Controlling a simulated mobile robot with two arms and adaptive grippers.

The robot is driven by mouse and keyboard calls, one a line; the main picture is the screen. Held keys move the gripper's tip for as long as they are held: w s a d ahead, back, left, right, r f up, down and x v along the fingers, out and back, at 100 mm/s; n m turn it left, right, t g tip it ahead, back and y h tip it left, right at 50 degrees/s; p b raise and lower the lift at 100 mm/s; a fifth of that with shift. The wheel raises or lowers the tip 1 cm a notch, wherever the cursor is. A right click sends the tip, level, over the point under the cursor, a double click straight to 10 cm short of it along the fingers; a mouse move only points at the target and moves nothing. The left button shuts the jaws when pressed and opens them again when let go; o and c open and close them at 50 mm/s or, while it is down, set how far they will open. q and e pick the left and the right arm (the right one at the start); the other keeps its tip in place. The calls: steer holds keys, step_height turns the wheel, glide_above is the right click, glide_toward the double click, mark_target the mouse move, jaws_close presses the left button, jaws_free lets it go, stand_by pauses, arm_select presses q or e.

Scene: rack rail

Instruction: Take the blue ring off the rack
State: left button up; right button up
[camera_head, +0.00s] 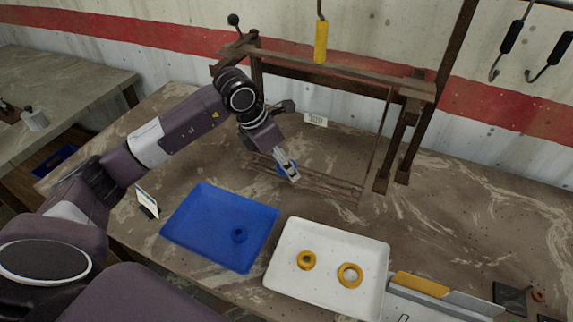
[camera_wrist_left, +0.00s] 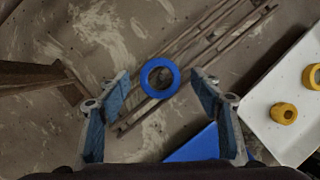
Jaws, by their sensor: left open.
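A blue ring (camera_wrist_left: 160,77) is in the left wrist view, ahead of and between the fingertips of my left gripper (camera_wrist_left: 162,82). Thin brown rods of the rack (camera_wrist_left: 215,38) pass behind it; I cannot tell whether one runs through it. My left gripper is open, with a gap on both sides of the ring. In the head view the left gripper (camera_head: 289,172) points down over the rods, in front of the wooden rack frame (camera_head: 340,72). Blue shows at its fingers there, partly hidden. Another, small blue ring (camera_head: 239,234) lies in the blue tray (camera_head: 188,232). My right gripper is not in view.
A white tray (camera_head: 322,298) holds two yellow rings (camera_head: 350,274). A small sign (camera_head: 147,201) stands left of the blue tray. A yellow-handled tool (camera_head: 320,42) hangs above the rack. A grey holder with a yellow part (camera_head: 420,285) is at the right; the table behind it is clear.

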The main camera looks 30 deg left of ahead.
arm_select(q)
steer(key=shift+c, duration=0.4)
steer(key=c, duration=1.2)
steer(key=shift+o, duration=0.2)
steer(key=shift+r, duration=0.1)
